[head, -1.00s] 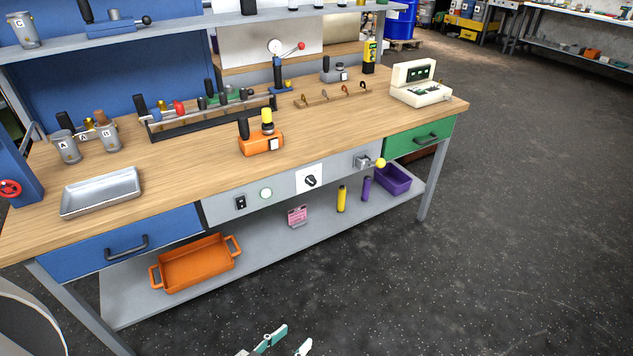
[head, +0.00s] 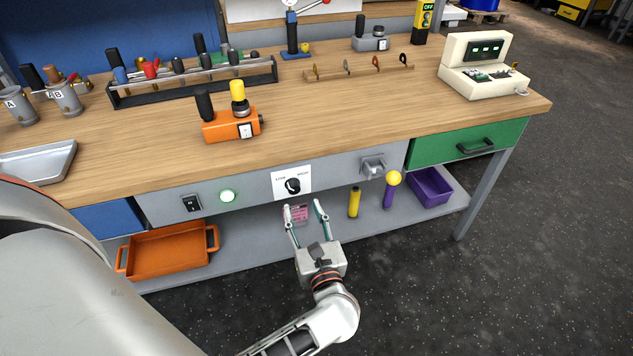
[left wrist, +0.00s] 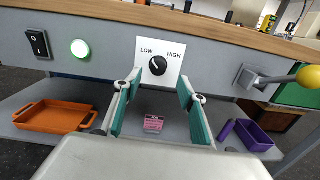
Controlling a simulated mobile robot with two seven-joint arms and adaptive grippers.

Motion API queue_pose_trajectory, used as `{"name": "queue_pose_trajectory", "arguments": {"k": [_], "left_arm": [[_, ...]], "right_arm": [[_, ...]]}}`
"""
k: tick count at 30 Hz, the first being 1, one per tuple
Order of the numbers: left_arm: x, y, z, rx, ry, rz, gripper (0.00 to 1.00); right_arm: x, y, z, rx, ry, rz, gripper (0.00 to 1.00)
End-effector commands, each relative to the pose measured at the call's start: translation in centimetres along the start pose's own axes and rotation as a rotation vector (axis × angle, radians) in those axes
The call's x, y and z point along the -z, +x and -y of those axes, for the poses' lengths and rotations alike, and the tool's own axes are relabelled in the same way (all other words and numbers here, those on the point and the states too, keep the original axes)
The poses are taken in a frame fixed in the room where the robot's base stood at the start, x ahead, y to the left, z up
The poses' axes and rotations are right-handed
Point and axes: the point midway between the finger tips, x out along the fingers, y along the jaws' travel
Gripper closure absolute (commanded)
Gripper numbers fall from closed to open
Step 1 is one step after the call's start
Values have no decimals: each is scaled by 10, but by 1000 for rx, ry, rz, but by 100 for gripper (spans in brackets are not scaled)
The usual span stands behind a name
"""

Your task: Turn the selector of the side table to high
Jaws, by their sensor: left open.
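The selector (head: 293,186) is a black round knob on a white plate marked LOW and HIGH, set in the grey front panel (head: 255,190) of the table. In the left wrist view the knob (left wrist: 157,66) is straight ahead, with LOW at its upper left and HIGH at its upper right. My right gripper is not in view.
Left of the selector are a lit green button (head: 228,196) and a black rocker switch (head: 191,203). Right of it is a lever with a yellow ball (head: 394,178). The lower shelf holds an orange tray (head: 168,253) and a purple bin (head: 430,187).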

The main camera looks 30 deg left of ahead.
Motion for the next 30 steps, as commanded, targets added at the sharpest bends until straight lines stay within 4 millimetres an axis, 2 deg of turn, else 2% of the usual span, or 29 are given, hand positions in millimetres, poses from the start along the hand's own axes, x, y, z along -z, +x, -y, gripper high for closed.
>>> {"name": "queue_pose_trajectory", "arguments": {"k": [1,5,12,18,22,30], "left_arm": [[6,1,-1,-12,-23,-17,59],[6,10,-2,-22,-43,-24,59],[6,46,-3,-21,-39,-21,59],[7,70,-3,-20,-38,-21,59],[7,77,-3,-20,-38,-22,59],[7,79,-3,-20,-37,-23,59]], "right_arm": [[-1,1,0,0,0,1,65],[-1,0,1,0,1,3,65],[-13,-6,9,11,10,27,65],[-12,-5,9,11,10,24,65],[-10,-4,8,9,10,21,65],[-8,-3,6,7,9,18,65]]}}
